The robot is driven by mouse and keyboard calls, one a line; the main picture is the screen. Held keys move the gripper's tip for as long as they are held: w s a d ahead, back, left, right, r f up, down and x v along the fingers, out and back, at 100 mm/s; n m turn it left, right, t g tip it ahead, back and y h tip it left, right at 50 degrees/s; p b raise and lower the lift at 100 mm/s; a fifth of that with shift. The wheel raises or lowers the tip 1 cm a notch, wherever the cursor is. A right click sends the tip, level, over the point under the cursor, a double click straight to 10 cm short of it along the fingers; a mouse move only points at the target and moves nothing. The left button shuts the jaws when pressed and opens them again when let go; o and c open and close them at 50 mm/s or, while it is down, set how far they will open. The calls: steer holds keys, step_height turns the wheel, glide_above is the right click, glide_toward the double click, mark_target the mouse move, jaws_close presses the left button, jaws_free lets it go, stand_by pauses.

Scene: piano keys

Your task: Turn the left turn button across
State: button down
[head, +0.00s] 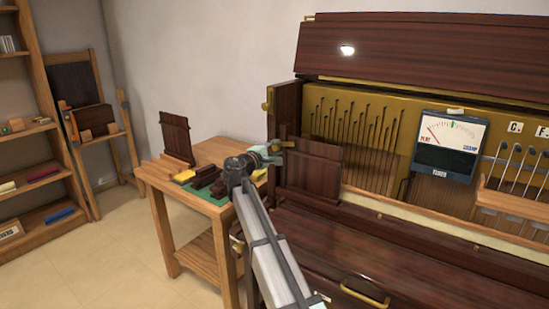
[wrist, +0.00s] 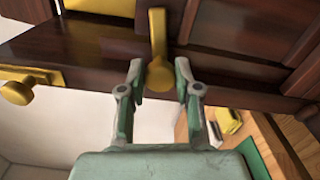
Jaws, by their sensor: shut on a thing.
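The left turn button (wrist: 160,72) is a brass lever with a round end. In the wrist view it points straight down over the edge of a dark wooden panel (wrist: 225,75), its round end between my fingers. My gripper (wrist: 160,75) is shut on it, one finger on each side. In the head view my gripper (head: 276,149) is at the left end of the opened piano (head: 330,235), beside a dark upright panel (head: 312,166). The turn button is too small or hidden to make out there.
Another brass fitting (wrist: 20,90) shows at left in the wrist view. A wooden side table (head: 152,173) with dark blocks and a standing panel (head: 176,137) is left of the piano. A meter (head: 447,146) sits in the piano. Shelves stand far left, with bare floor before them.

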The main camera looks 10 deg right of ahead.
steer(key=shift+m+b, duration=1)
steer(key=shift+m, duration=0.2)
steer(key=c, duration=0.8)
jaws_free()
steer(key=shift+c, duration=0.2)
steer(key=v, duration=1.2)
steer(key=shift+d, duration=0.1)
